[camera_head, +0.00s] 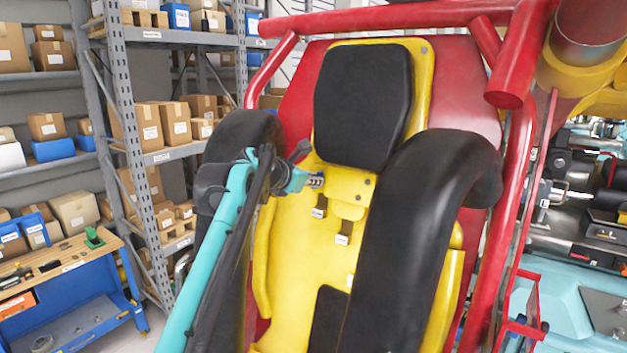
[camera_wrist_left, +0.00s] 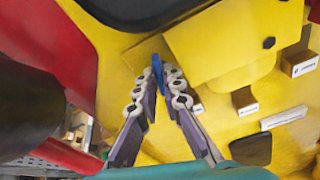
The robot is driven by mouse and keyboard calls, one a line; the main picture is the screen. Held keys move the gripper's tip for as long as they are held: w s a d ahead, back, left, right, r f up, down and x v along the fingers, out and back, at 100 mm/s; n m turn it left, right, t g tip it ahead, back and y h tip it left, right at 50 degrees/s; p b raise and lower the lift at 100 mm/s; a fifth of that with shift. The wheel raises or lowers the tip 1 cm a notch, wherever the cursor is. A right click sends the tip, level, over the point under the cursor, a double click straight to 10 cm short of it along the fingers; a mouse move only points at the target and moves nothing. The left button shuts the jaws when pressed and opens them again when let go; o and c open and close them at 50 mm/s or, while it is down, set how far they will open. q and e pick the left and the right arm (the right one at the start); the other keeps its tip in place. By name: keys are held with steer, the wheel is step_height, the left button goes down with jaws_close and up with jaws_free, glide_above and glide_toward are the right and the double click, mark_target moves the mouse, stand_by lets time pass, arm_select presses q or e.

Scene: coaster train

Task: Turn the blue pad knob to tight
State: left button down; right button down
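The blue pad knob (camera_wrist_left: 157,72) shows in the left wrist view as a thin blue piece beside a yellow block on the yellow seat shell. My left gripper (camera_wrist_left: 159,76) has its fingertips on either side of it and looks shut on it. In the head view, my left gripper (camera_head: 312,181) reaches in from the left to the yellow bracket below the black headrest pad (camera_head: 363,103). My right gripper is in neither view.
A thick black restraint arm (camera_head: 420,220) stands close to the right of the bracket, and another is behind my left arm. Red frame tubes (camera_head: 510,190) surround the yellow seat (camera_head: 300,260). Small labelled tabs (camera_wrist_left: 245,100) sit beside the bracket. Shelves (camera_head: 125,110) and a blue workbench (camera_head: 70,290) stand left.

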arm_select(q)
steer(key=shift+m, duration=0.3)
steer(key=shift+s+d+f+m+t, duration=0.1)
steer(key=shift+m+t, duration=0.3)
steer(key=shift+m, duration=1.75)
steer(key=shift+a+f+m+t, duration=0.1)
steer(key=shift+m+t, duration=0.3)
steer(key=shift+m, duration=1.7)
steer(key=shift+s+d+f+m+t, duration=0.1)
steer(key=shift+m+t, duration=0.3)
steer(key=shift+m, duration=1.75)
steer(key=c, duration=1.7)
jaws_free()
steer(key=shift+r, duration=0.1)
